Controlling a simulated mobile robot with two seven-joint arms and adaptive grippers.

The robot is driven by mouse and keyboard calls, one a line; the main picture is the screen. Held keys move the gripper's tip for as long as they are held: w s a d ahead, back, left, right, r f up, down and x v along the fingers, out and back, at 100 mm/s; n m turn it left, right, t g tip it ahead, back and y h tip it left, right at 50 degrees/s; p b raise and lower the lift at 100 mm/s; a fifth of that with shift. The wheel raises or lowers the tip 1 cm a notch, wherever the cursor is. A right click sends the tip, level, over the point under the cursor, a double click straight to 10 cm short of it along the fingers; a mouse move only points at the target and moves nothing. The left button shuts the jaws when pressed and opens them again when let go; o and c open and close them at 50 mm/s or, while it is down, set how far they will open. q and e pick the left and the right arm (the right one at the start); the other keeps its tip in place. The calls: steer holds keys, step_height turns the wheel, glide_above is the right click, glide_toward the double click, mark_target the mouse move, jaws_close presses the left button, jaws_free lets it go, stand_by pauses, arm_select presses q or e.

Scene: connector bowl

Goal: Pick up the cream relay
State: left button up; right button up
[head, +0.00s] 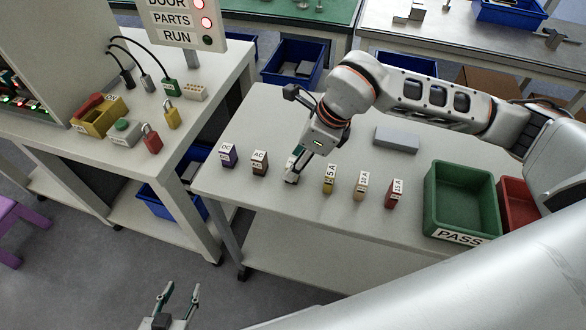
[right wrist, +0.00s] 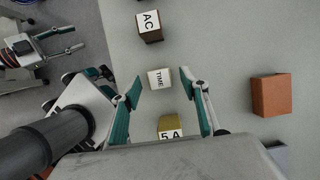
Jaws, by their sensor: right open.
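The cream relay (right wrist: 160,78), labelled TIME, stands on the table. In the right wrist view it shows between the two fingertips of my right gripper (right wrist: 161,77), with a gap on each side. My right gripper is open and empty, pointing down over the relay. In the head view my right gripper (head: 298,160) hides most of the relay (head: 290,179); only a small pale part shows below the fingers. My left gripper (head: 180,291) is open and empty at the bottom of the head view, away from the table.
A brown AC block (head: 259,162) and a purple DC block (head: 228,155) stand left of the relay. Yellow 5 A (head: 328,184), tan 10 A (head: 360,190) and red 15 A (head: 394,194) blocks stand right. The green PASS bin (head: 430,197) is farther right. An orange-brown block (right wrist: 270,95) shows in the wrist view.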

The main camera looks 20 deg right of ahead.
steer(key=shift+x, duration=1.2)
steer(key=c, duration=1.2)
steer(key=shift+r, duration=0.2)
